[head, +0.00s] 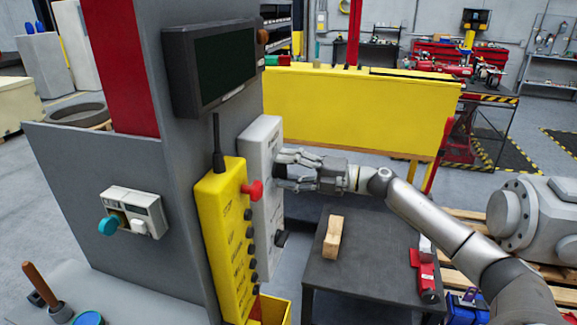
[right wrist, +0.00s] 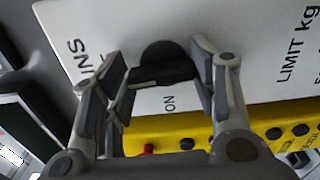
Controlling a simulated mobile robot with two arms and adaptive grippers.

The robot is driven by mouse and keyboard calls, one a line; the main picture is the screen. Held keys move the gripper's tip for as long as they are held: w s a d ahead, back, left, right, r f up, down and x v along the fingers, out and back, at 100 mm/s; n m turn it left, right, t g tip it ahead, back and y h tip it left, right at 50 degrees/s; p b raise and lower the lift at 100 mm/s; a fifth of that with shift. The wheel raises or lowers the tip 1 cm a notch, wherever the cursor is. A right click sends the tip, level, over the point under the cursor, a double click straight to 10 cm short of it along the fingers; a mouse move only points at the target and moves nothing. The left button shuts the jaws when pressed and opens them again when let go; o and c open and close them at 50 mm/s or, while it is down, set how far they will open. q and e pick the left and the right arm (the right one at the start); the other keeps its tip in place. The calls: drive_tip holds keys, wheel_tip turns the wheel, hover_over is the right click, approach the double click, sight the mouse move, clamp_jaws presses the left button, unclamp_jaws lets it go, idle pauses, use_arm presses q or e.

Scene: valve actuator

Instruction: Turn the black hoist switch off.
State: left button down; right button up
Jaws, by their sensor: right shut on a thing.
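The light grey hoist panel (head: 262,150) is mounted on the side of the grey column. In the right wrist view a black rotary switch (right wrist: 165,64) sits on this panel (right wrist: 265,45), with the word ON beside it. My right gripper (head: 279,168) reaches the panel from the right. In the right wrist view its fingers (right wrist: 160,82) are on both sides of the switch, shut on its black handle. In the head view the gripper hides this switch. My left gripper is out of view.
A yellow control box (head: 226,235) with a red knob (head: 253,190) and several black buttons is beside the panel. A dark screen (head: 215,65) hangs above. A dark table (head: 360,265) with a wooden block (head: 333,238) stands below my right arm.

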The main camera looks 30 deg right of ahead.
idle(0.3)
drive_tip(key=o, duration=1)
drive_tip(key=shift+d, duration=0.1)
drive_tip(key=v, duration=1.2)
drive_tip(key=shift+w, duration=0.1)
